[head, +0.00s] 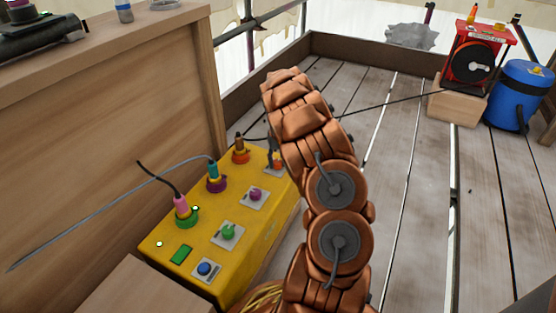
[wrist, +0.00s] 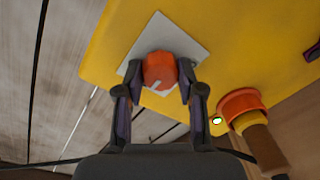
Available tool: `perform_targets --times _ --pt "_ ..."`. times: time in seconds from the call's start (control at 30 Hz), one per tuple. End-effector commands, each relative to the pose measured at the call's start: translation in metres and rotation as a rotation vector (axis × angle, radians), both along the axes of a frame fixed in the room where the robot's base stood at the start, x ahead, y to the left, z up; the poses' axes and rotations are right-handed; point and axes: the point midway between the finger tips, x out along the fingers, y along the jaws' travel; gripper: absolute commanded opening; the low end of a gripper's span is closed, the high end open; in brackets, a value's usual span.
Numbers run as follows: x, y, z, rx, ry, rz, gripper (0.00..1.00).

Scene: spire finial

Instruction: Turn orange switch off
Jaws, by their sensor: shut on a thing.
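The orange switch (wrist: 159,66) is a round knob with a pale mark, on a white square plate (wrist: 192,49) fixed to the yellow box (wrist: 102,38). In the wrist view my gripper (wrist: 158,80) has one finger on each side of the knob and is shut on it. In the head view the yellow box (head: 222,262) stands at lower centre. My gripper (head: 274,158) is at its far right corner, and my arm hides most of the orange switch there. A small lit indicator (wrist: 216,121) shows beside the orange socket (wrist: 241,104).
Purple (head: 255,194), green (head: 228,231) and blue (head: 205,268) controls line the box. Pink (head: 181,204), teal (head: 213,170) and brown (head: 239,141) plugs stand in sockets, with cables. A wooden panel (head: 110,110) is left. A red reel (head: 478,58) and blue barrel (head: 520,95) stand far right.

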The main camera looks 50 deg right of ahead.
Motion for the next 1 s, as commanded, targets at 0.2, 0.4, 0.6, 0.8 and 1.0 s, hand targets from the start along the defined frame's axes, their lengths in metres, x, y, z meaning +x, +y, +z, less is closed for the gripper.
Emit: perform_targets --times 0.2,0.4,0.6,0.8,1.0 --pt "0.0015 0.0025 0.0047 0.003 0.001 0.052 0.03" --pt "0.0006 0.0039 0.0065 0.006 0.003 0.132 0.03" --pt "0.0004 0.0039 0.005 0.007 0.004 0.229 0.03" --pt "0.0009 0.0024 0.0046 0.003 0.002 0.334 0.03" --pt "0.0 0.0027 0.0035 0.006 0.003 0.467 0.03"
